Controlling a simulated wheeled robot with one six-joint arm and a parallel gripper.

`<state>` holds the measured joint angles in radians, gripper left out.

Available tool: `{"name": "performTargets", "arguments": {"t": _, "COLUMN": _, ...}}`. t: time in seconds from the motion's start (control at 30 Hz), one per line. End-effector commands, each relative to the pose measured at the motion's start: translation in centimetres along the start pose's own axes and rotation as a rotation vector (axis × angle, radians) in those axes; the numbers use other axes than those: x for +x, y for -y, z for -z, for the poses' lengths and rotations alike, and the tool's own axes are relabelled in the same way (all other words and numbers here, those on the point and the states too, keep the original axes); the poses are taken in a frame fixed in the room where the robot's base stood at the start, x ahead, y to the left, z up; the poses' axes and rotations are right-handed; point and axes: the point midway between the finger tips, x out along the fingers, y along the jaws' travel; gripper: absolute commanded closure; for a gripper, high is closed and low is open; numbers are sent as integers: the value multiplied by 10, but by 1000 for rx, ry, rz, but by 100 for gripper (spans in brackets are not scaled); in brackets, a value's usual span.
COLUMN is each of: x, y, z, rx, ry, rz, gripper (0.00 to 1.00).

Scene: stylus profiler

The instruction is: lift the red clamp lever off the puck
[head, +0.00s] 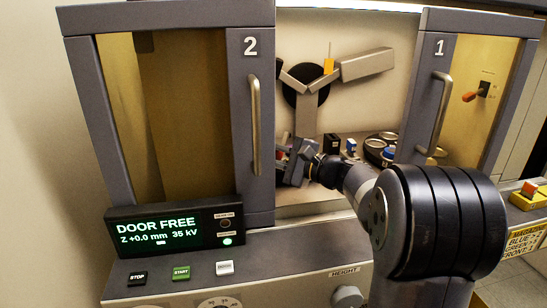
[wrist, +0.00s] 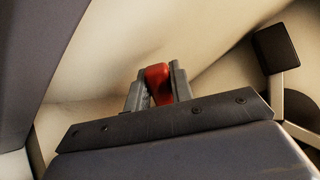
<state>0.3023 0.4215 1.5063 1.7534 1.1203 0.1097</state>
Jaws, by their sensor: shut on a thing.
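The red clamp lever (wrist: 158,82) shows in the wrist view between the two fingers of my gripper (wrist: 158,88), and the fingers are shut on it. In the head view my gripper (head: 288,158) is inside the machine's opening, just right of door 2. A small bit of red shows beside the fingers there. The puck cannot be made out; my gripper hides that spot. I cannot tell whether the lever is raised or still down.
Door 2 (head: 247,120) stands close on the left of my arm, with its vertical handle (head: 255,125). Door 1 (head: 437,100) is on the right. Round dishes (head: 380,143) and small blocks (head: 332,143) stand inside. A display (head: 172,228) reads DOOR FREE.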

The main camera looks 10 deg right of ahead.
Motion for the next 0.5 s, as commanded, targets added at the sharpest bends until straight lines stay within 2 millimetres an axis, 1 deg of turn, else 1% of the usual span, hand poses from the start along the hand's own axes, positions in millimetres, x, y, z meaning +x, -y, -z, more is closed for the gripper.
{"name": "performTargets", "arguments": {"t": 0.27, "x": 0, "y": -1, "z": 0, "rx": -2, "ry": 0, "rz": -4, "gripper": 100}}
{"name": "performTargets", "arguments": {"t": 0.3, "x": 0, "y": -1, "z": 0, "rx": -2, "ry": 0, "rz": -4, "gripper": 75}}
{"name": "performTargets", "arguments": {"t": 0.5, "x": 0, "y": -1, "z": 0, "rx": -1, "ry": 0, "rz": -2, "gripper": 59}}
